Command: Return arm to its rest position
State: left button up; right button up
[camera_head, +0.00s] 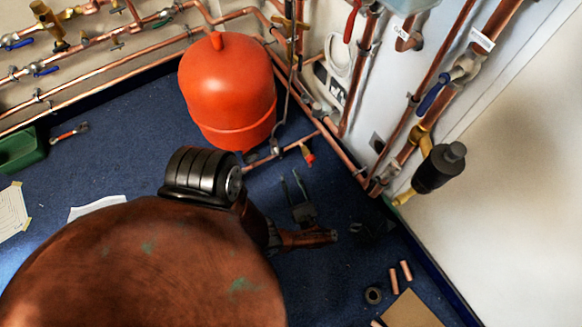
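My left gripper (291,178) is small and dark, in the middle of the head view. Its two thin fingers point up the picture and stand apart, with nothing visible between them. It is over the blue floor, below the red tank and short of the pipes along the wall. A black ribbed round part and a copper-coloured link lie beside it. A very large rounded copper-coloured surface fills the lower left and hides what lies behind it. I see no clear part of my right gripper.
A red tank (228,95) stands in the corner by copper pipes (140,75). A green bin (22,150) is at the left. A black cylinder fitting (438,168) sticks out at the right wall. Short copper pieces (393,281) and a dark ring (373,295) lie on blue floor.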

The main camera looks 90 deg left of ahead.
pick_arm(q)
jog(key=shift+w+d+f, duration=0.1)
jog(key=shift+d+f, duration=0.05)
jog(key=shift+d, duration=0.15)
dwell(0.4)
